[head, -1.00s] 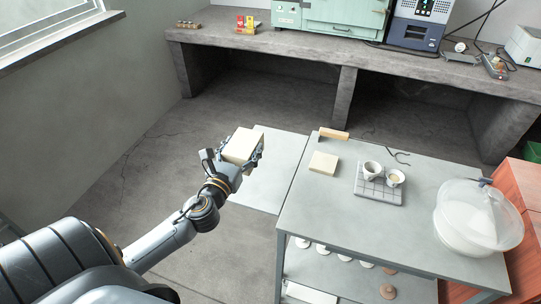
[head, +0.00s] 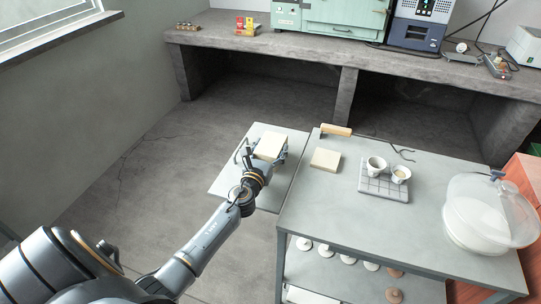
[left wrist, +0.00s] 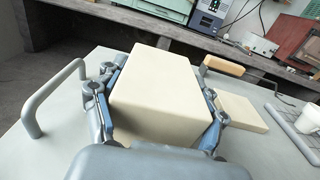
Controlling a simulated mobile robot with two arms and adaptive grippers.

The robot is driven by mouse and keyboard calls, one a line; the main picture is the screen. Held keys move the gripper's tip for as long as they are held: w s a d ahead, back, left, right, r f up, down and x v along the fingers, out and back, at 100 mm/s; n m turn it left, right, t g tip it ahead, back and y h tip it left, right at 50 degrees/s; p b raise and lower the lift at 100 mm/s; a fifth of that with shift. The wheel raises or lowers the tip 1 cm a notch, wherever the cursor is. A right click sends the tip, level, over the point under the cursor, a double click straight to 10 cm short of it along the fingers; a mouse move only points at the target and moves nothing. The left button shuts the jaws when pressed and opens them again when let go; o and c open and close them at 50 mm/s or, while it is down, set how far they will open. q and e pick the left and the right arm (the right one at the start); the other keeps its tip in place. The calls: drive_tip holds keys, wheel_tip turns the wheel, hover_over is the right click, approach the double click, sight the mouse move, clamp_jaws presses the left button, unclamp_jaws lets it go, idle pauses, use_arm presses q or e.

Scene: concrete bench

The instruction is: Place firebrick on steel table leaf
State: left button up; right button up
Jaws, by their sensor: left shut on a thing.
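The firebrick (head: 270,146) is a cream-coloured block held between the fingers of my left gripper (head: 264,158). In the left wrist view the firebrick (left wrist: 163,90) fills the middle, with a finger closed on each side. The steel table leaf (head: 225,186) is the grey flap at the left of the table, and the brick is over it. I cannot tell whether the brick touches the leaf or is slightly above it. A grey bar handle (left wrist: 52,95) stands at the leaf's edge. My right gripper is not in view.
On the steel table (head: 330,205) are a flat cream slab (head: 325,160), a wooden-handled tool (head: 336,130), a grid rack (head: 384,188) with two cups, and a clear dome (head: 490,212) at the right. The leaf's near part is bare.

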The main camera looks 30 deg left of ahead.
use_arm(q)
drive_tip(key=shift+f, duration=0.45)
drive_tip(key=shift+r, duration=0.1)
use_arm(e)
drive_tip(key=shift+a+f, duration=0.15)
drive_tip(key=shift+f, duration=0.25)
use_arm(q)
drive_tip(key=o, duration=1.6)
